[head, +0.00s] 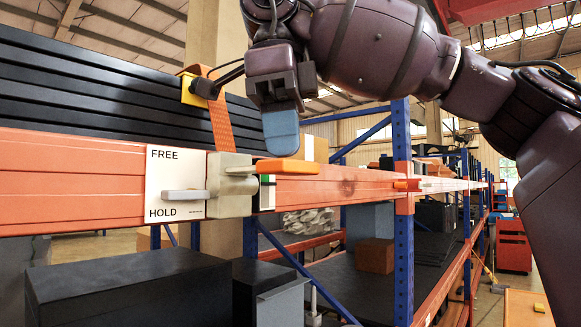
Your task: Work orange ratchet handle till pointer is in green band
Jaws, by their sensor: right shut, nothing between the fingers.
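The orange ratchet handle (290,167) sticks out to the right from a beige ratchet body (231,185) on the orange beam. It lies about level. My right gripper (282,132) is shut and empty, with its blue fingertips pointing down just above the handle; I cannot tell whether they touch it. A small gauge (267,191) with a green patch shows just under the handle; its pointer cannot be made out. A white plate (176,168) reads FREE above and HOLD below. A pale lever (184,194) points left, nearer HOLD. My left gripper is not in view.
An orange strap (221,122) runs up from the ratchet over a stack of black panels (110,85), past a yellow corner piece (193,91). The orange beam (90,180) crosses the front. A blue rack post (402,190) stands to the right. Dark boxes (130,285) sit below.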

